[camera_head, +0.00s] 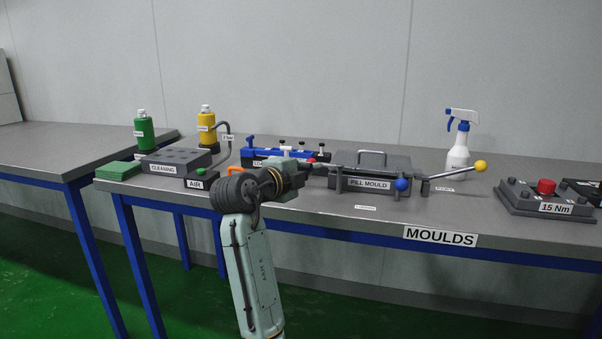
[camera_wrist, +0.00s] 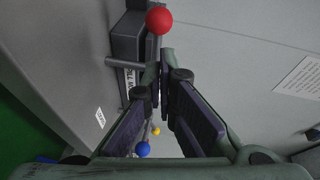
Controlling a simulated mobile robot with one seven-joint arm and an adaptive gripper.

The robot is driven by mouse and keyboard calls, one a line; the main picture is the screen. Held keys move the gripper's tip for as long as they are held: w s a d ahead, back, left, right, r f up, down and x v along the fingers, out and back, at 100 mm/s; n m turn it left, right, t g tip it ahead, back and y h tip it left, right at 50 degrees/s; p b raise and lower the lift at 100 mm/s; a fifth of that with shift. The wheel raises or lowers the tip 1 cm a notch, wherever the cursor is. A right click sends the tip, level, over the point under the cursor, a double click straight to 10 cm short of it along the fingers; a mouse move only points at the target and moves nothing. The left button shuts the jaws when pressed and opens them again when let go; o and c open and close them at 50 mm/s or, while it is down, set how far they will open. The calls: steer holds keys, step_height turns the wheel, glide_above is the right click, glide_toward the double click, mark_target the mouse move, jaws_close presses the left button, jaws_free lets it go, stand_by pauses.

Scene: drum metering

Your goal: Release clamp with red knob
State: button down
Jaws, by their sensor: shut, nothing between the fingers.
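The red knob (camera_head: 311,160) shows as a small spot behind my wrist in the head view, at the left end of the pill mould (camera_head: 370,184). In the wrist view the red knob (camera_wrist: 159,20) is a round ball at the top, just past my fingertips. My gripper (camera_wrist: 161,75) is shut and empty, its tips close below the ball in the picture; I cannot tell whether they touch anything. The clamp's arm under the knob is mostly hidden. In the head view my gripper (camera_head: 320,169) reaches to the mould's left side.
A blue knob (camera_head: 402,185) stands at the mould's front and a yellow knob (camera_head: 480,166) on a lever to its right. A spray bottle (camera_head: 458,158) stands behind. A torque box (camera_head: 546,199) sits at right. A blue fixture (camera_head: 275,154) lies left of the mould.

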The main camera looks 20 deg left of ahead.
steer(key=s+a+r+b, duration=0.1)
steer(key=s+a, duration=0.6)
steer(key=shift+r+b, duration=0.3)
